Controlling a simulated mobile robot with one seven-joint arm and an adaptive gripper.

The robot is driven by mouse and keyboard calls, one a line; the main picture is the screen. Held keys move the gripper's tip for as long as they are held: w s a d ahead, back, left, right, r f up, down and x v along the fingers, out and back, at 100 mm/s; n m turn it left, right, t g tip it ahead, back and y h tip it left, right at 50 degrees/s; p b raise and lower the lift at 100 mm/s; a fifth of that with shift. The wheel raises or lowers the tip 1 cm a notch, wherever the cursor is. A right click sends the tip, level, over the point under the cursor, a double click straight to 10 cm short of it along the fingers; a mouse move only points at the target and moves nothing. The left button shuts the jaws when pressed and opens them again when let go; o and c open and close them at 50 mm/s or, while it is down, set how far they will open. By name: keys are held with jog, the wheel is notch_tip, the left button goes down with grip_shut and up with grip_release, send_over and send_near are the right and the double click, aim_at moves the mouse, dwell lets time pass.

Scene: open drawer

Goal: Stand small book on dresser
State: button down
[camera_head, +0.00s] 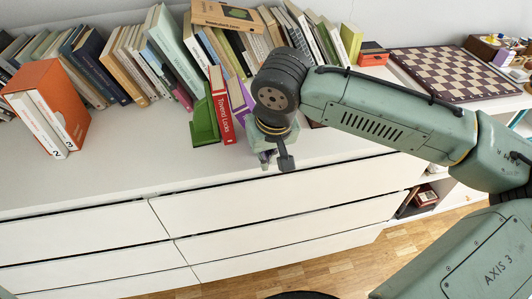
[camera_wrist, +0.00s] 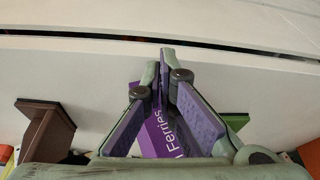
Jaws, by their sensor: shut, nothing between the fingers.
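The white dresser (camera_head: 110,165) carries many books on its top. A purple book (camera_head: 240,98) stands slightly tilted beside a red book (camera_head: 219,104), just left of my wrist. In the wrist view the purple book (camera_wrist: 158,134) shows behind and between my finger links, with part of its lettering hidden. I cannot tell which book is the small one. My gripper (camera_wrist: 166,58) is shut and empty, its fingertips together. In the head view my gripper (camera_head: 275,158) is low over the dresser top near its front edge, right of the purple book, partly hidden by my wrist.
A green bookend (camera_head: 204,122) stands left of the red book; a brown bookend (camera_wrist: 45,128) shows in the wrist view. An orange slipcase (camera_head: 58,95) stands at left. Leaning books line the back. A chessboard (camera_head: 455,73) lies at right. The front strip is clear.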

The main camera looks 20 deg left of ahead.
jog(key=w+a, duration=0.4)
jog(key=shift+w+p, duration=0.35)
jog(key=shift+p, duration=0.05)
jog(key=shift+s+d, duration=0.1)
jog(key=shift+d, duration=0.05)
